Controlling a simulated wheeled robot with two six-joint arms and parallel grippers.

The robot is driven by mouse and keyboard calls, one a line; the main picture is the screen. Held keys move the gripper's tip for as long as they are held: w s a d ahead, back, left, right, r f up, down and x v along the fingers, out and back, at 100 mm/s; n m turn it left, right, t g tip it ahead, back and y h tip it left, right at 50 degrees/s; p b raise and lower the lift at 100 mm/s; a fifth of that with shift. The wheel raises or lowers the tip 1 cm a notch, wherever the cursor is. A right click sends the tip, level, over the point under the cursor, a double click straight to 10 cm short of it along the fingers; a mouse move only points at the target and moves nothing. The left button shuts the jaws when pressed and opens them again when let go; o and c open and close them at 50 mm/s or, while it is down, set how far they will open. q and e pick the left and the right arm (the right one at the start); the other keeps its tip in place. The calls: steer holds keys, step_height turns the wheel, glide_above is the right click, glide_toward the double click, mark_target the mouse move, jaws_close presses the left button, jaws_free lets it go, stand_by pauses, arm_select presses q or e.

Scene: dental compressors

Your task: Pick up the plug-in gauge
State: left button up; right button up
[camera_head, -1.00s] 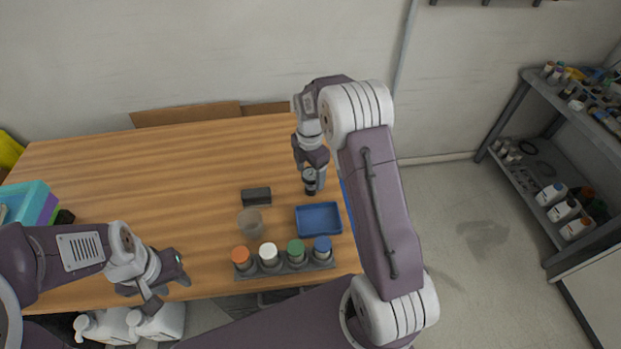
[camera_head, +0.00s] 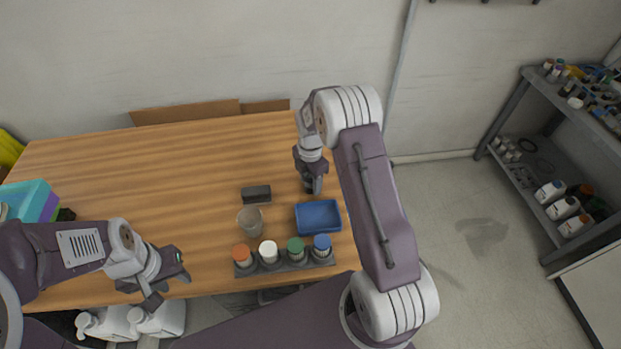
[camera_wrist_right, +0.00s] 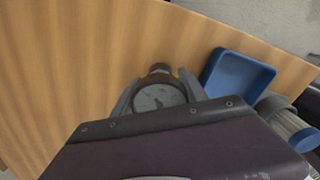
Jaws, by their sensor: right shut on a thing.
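The plug-in gauge (camera_wrist_right: 159,97) shows in the right wrist view as a round dial with a brass-coloured and dark end beyond it. My right gripper (camera_wrist_right: 155,95) is shut on it, with a finger on each side of the dial. In the head view my right gripper (camera_head: 313,187) points down at the right part of the wooden table (camera_head: 150,180), and the gauge is mostly hidden behind it. My left gripper (camera_head: 172,278) is over the table's front left edge, its fingers apart and empty.
A blue tray (camera_head: 318,216) lies close to the gauge. A dark block (camera_head: 256,195) and a clear cup (camera_head: 250,221) stand to its left. A rack (camera_head: 285,267) of several coloured-cap jars is at the front edge. The table's left middle is clear.

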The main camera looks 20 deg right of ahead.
steer(key=r, duration=0.4)
steer(key=shift+s+a+r+b, duration=0.15)
steer(key=shift+s+r+b, duration=0.15)
steer(key=shift+s, duration=0.05)
steer(key=s+a+r+b, duration=0.1)
steer(key=s+a+r, duration=0.2)
steer(key=s+r, duration=0.3)
steer(key=s, duration=0.4)
steer(key=shift+s+r, duration=0.2)
steer(key=shift+s, duration=0.05)
